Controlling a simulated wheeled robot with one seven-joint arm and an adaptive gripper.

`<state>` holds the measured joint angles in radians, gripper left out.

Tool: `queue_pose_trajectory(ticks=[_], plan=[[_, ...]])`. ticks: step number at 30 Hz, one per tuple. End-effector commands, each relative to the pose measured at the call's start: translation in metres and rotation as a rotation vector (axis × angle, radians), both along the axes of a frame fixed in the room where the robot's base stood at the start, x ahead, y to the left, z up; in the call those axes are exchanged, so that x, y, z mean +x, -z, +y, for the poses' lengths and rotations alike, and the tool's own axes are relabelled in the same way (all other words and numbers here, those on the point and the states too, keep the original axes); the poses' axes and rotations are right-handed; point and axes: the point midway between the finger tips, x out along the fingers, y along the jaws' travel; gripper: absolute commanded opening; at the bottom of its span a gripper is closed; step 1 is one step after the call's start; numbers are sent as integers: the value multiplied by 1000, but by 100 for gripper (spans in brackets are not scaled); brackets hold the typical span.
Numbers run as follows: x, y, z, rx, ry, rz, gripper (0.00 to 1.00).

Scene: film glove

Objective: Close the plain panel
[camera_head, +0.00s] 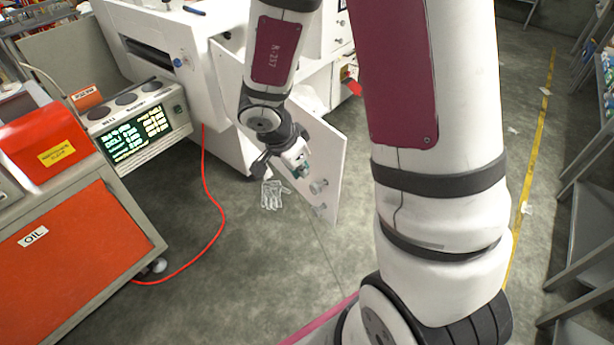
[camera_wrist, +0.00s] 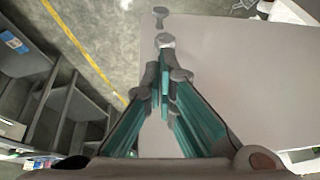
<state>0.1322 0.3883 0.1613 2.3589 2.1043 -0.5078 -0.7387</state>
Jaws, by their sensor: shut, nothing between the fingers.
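The plain panel (camera_head: 328,160) is a white flat door standing open from the white machine, angled toward me. Two small pale knobs (camera_head: 318,187) sit near its lower part. In the wrist view, the panel (camera_wrist: 250,80) fills the right side, with one knob (camera_wrist: 165,41) just beyond the fingertips. My gripper (camera_head: 302,172) is in front of the panel, close to the knobs. In the wrist view, my gripper (camera_wrist: 166,80) shows its teal-padded fingers together and empty. I cannot tell whether it touches the panel or a knob.
The white machine (camera_head: 180,45) stands behind. A control box with a green display (camera_head: 140,133) and an orange-fronted oil cabinet (camera_head: 75,260) are at left. A red cable (camera_head: 215,205) and a white glove-like shape (camera_head: 272,195) lie on the floor. Grey shelves (camera_head: 585,215) stand right; floor between is mostly clear.

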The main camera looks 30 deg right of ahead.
Motion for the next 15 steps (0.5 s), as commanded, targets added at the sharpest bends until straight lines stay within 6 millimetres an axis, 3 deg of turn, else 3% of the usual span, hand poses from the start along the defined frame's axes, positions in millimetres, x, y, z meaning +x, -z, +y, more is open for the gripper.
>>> queue_pose_trajectory(ticks=[4, 8, 15], plan=[[-18, 13, -3, -5, 54, 68, 0], [-19, 23, -6, -7, 60, 76, 0], [-17, 62, -21, -7, 57, 78, 0]])
